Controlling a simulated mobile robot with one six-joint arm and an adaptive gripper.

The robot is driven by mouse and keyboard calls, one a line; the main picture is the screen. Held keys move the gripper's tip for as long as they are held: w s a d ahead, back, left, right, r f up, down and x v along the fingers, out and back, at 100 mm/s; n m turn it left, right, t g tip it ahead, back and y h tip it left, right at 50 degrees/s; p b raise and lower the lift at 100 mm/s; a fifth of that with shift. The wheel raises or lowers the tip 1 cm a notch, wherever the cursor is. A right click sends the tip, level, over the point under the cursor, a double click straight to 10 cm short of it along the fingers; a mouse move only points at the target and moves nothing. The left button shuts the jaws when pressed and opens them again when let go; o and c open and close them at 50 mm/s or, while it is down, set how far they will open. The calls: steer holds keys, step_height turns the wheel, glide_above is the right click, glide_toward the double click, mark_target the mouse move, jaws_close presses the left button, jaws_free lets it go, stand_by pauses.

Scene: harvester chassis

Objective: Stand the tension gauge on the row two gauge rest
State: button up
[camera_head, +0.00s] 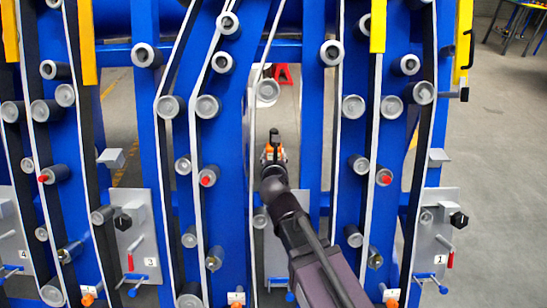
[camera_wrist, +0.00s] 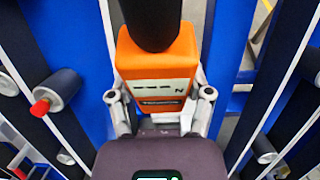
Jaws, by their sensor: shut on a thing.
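Small grey brackets stick out on row three (camera_head: 111,158) and row one (camera_head: 437,157). Grey rollers (camera_head: 208,107), some red-tipped, and pale belts crowd both sides of my arm. Plates with red-handled levers (camera_head: 138,235) sit lower. Open floor (camera_head: 500,150) lies at the right.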

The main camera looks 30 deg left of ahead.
steer(key=shift+w, duration=0.15)
steer(key=shift+w+a, duration=0.95)
steer(key=shift+w, duration=0.75)
steer(key=shift+w+a, duration=1)
steer(key=shift+w, duration=0.7)
steer(key=shift+w+a, duration=0.95)
steer(key=shift+w, duration=0.75)
steer(key=shift+f+b, duration=1.85)
steer(key=shift+f+b, duration=0.35)
steer(key=o, duration=1.2)
steer(key=shift+r, duration=0.1)
